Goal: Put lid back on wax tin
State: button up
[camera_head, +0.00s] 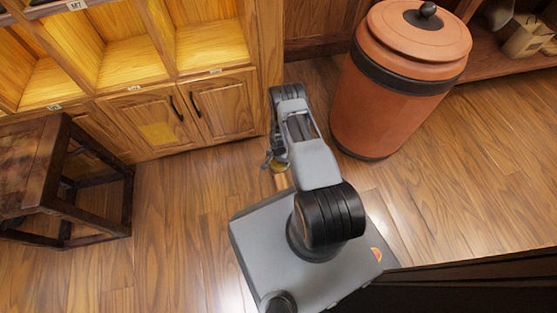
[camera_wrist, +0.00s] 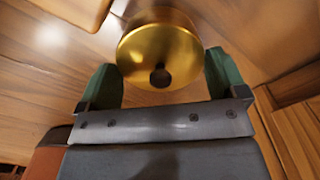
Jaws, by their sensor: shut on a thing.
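My gripper (camera_wrist: 161,72) is shut on a round, shiny brass lid (camera_wrist: 140,48). The green finger pads sit on either side of the lid, and a small dark round knob or hole shows on its face. In the head view, my gripper (camera_head: 272,160) is small and partly hidden by my arm, with a bit of the gold lid (camera_head: 282,168) showing above the wood floor. I cannot make out a separate wax tin in either view.
A dark wooden table (camera_head: 35,165) stands at the left. A lit wooden cabinet (camera_head: 150,125) with shelves and doors is behind it. A large terracotta jar (camera_head: 395,115) stands at the right, with a low shelf (camera_head: 490,68) beyond. Bare floor (camera_head: 180,220) lies between.

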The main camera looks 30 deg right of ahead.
dwell(0.4)
jog(key=o, duration=0.6)
jog(key=shift+r, duration=0.1)
jog(key=shift+r+p, duration=2.45)
jog(key=shift+r, duration=1)
jog(key=shift+c, duration=0.6)
grip_shut()
